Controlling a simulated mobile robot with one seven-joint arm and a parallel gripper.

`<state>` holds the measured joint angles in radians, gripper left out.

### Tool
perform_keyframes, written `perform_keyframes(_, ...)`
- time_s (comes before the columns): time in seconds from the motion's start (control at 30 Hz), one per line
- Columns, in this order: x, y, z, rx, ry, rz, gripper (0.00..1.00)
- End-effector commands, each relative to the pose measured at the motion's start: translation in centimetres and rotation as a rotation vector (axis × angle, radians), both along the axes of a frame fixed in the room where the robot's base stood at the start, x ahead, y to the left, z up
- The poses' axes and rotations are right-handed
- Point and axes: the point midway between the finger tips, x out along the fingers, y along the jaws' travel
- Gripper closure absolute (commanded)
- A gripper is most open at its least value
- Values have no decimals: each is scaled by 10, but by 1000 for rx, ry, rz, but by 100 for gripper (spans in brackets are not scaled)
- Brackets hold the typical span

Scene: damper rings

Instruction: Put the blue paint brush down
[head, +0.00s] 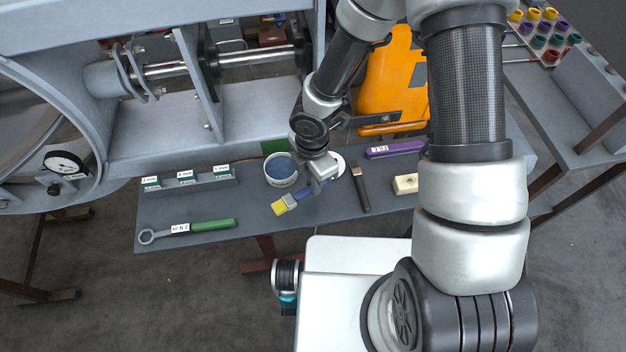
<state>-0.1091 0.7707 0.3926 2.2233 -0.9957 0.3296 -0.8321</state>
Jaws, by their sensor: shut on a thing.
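The blue paint brush (293,199) shows in the head view near the front middle of the grey bench (250,207). It has a blue handle, a metal band and yellow bristles that point to the lower left. My gripper (317,187) is above the bench and shut on the brush's handle. The fingers and wrist hide the grip end of the handle. I cannot tell whether the brush touches the bench top or is just above it.
A round tin with blue contents (281,170) stands just behind the brush. A green-handled wrench (190,229) and a labelled rack (188,181) are left.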

Motion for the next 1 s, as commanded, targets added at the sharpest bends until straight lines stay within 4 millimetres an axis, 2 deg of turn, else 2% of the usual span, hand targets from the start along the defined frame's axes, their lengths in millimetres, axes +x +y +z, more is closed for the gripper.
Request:
perform_keyframes(0.7, 0, 0, -62, 0, 0, 0, 100)
perform_keyframes(1.0, 0, 0, -66, -1, -1, 0, 100)
